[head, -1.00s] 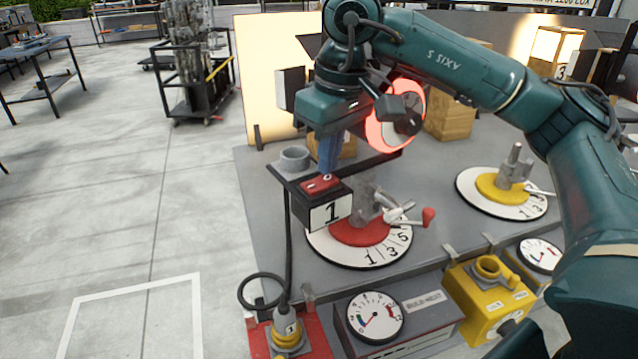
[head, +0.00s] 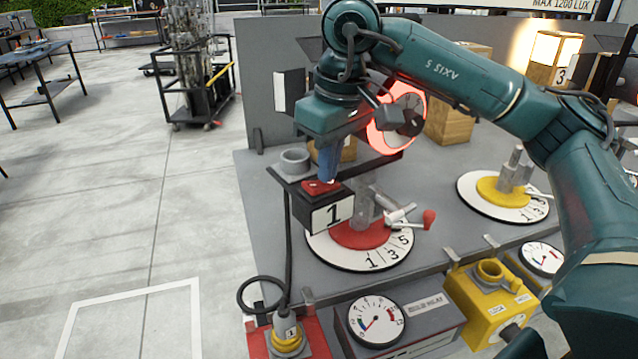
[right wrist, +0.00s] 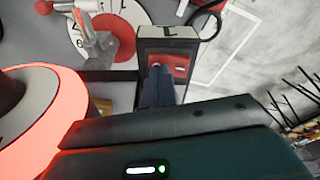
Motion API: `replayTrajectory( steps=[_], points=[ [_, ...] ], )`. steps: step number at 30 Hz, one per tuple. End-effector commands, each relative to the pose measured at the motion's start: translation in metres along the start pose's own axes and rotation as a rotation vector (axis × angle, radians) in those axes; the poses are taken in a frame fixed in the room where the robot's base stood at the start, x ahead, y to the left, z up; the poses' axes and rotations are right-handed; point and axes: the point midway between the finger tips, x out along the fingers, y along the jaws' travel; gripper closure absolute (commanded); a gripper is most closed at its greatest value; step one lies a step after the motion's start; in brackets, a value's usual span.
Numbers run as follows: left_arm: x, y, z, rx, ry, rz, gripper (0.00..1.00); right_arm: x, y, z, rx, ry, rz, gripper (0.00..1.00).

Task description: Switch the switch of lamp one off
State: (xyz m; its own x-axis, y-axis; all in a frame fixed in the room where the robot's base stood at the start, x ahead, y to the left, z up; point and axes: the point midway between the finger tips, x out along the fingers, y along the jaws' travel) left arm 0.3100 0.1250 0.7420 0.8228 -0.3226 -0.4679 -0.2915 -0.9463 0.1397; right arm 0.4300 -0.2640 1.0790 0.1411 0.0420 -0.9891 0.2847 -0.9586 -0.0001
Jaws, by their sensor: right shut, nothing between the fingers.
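The red switch (head: 318,188) sits on top of a dark box marked 1 (head: 333,216), on the front left of the grey table. My right gripper (head: 326,178) is shut and empty, pointing down with its blue-grey fingertips at the right part of the switch. In the right wrist view, the shut fingers (right wrist: 157,80) reach the red switch (right wrist: 180,66) and hide part of it. Contact looks likely, but the fingers cover the exact spot. The lamp itself is largely hidden behind my arm, and the panel behind it is grey and unlit. My left gripper is not in view.
A dial with a red centre (head: 355,257) and a red-tipped lever (head: 429,219) stand right of the box. A grey cup (head: 295,160) is behind the switch. A cable hangs at the box's left. A lit lamp marked 3 (head: 556,50) is at the back right.

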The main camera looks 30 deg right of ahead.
Motion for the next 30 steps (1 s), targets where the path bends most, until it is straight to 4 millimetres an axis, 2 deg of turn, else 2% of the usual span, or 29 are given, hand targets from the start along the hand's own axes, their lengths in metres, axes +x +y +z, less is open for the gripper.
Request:
replayTrajectory(
  steps=[24, 30],
  points=[
    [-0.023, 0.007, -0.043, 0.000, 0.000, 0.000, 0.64, -0.067, 0.001, -0.010, 0.001, 0.002, 0.001, 1.00],
    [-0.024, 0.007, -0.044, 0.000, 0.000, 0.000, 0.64, -0.068, 0.001, -0.010, 0.001, 0.002, 0.001, 1.00]
  ],
)
